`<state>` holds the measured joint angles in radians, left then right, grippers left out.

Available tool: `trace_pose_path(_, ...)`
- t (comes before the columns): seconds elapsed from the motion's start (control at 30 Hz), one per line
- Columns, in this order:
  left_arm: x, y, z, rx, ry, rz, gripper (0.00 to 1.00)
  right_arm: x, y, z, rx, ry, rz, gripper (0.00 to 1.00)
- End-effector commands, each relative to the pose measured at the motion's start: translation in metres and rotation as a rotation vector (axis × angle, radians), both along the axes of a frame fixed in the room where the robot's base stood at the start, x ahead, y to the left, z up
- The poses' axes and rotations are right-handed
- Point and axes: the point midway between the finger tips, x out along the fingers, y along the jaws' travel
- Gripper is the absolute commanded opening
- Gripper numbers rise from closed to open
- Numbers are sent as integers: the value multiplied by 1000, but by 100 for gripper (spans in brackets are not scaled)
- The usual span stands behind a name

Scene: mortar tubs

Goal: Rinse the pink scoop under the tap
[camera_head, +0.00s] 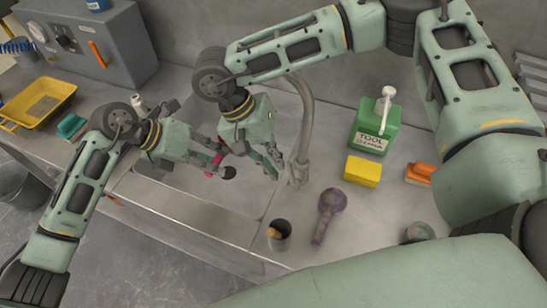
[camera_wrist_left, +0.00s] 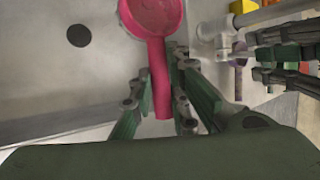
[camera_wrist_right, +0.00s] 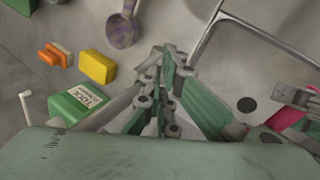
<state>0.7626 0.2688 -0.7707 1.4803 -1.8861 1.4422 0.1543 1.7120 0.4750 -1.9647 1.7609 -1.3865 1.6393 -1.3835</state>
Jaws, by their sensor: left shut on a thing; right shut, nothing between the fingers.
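The pink scoop (camera_head: 213,165) is over the sink basin (camera_head: 258,190), mostly hidden in the head view. My left gripper (camera_head: 222,160) is shut on its handle. In the left wrist view the scoop (camera_wrist_left: 158,75) has its handle between the fingers and its round bowl beyond them, cut by the top edge. The grey tap (camera_head: 307,110) arches up at the basin's right side, partly behind my right arm. My right gripper (camera_head: 277,168) is shut and empty, just left of the tap's base. In the right wrist view its fingers (camera_wrist_right: 163,75) are together. I see no water running.
Right of the tap stand a green cleaner bottle (camera_head: 375,128), a yellow sponge (camera_head: 362,171) and an orange brush (camera_head: 419,174). A purple scoop (camera_head: 329,208) and a cup (camera_head: 279,238) are on the front counter. A yellow tub (camera_head: 40,100) is at left.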

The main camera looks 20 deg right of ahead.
Motion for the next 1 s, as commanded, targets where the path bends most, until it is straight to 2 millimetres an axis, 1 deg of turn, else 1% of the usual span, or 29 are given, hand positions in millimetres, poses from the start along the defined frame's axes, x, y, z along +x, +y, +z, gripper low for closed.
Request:
trace_pose_path(0.23,0,0,1,-1,-1,-1,0,-12,-14,4,69,-63,-2,0)
trace_pose_path(0.43,0,0,1,-1,-1,0,0,-16,-17,6,107,-106,1,0)
trace_pose_path(0.83,0,0,0,-1,-1,1,0,-15,-16,6,108,-108,1,0)
trace_pose_path(0.93,0,0,0,-1,-1,0,0,-11,-10,5,108,-108,1,0)
trace_pose_path(1.0,0,0,0,-1,-1,0,0,-6,-2,5,109,-107,2,0)
